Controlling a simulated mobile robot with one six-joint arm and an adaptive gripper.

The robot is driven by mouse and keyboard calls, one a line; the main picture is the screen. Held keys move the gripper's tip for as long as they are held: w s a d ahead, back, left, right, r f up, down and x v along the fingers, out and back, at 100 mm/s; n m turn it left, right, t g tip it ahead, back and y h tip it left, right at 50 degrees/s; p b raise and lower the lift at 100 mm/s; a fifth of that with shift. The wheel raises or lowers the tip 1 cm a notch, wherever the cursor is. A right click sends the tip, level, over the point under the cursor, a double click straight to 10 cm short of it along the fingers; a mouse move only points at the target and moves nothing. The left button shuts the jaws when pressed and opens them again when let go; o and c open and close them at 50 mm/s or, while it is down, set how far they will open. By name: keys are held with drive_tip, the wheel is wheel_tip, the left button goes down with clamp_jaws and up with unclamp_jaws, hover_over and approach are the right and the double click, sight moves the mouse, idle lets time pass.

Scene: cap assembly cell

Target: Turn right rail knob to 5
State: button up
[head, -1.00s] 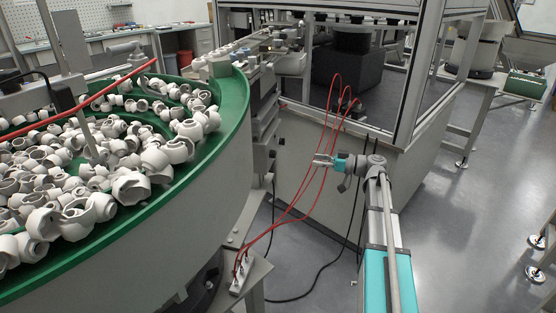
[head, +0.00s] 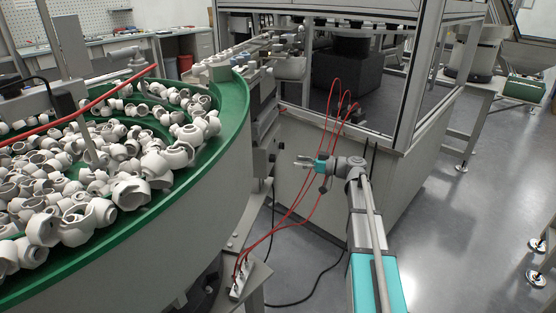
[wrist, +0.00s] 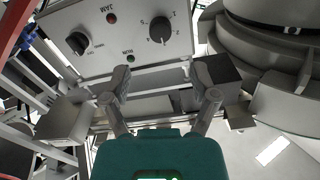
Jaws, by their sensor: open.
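In the wrist view, a pale control panel (wrist: 118,35) fills the upper left. A dark round knob (wrist: 160,30) with a numbered scale sits at its right side, and a second dark knob (wrist: 78,43) sits at its left. The pointer setting of the right one is too small to read surely. My gripper (wrist: 160,76) is open and empty, its two fingers spread below the numbered knob in the picture, apart from it. In the head view my gripper (head: 307,163) points left toward the feeder's side; the knobs cannot be made out there.
A red JAM lamp (wrist: 111,18) and a green RUN lamp (wrist: 130,58) are on the panel. A large feeder bowl with a green rim (head: 237,100) holds many white parts at left. Red hoses (head: 318,180) hang close to my arm. Open floor (head: 460,240) lies right.

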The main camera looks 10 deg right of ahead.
sight(275, 158)
drive_tip(key=shift+x, duration=3.75)
clamp_jaws()
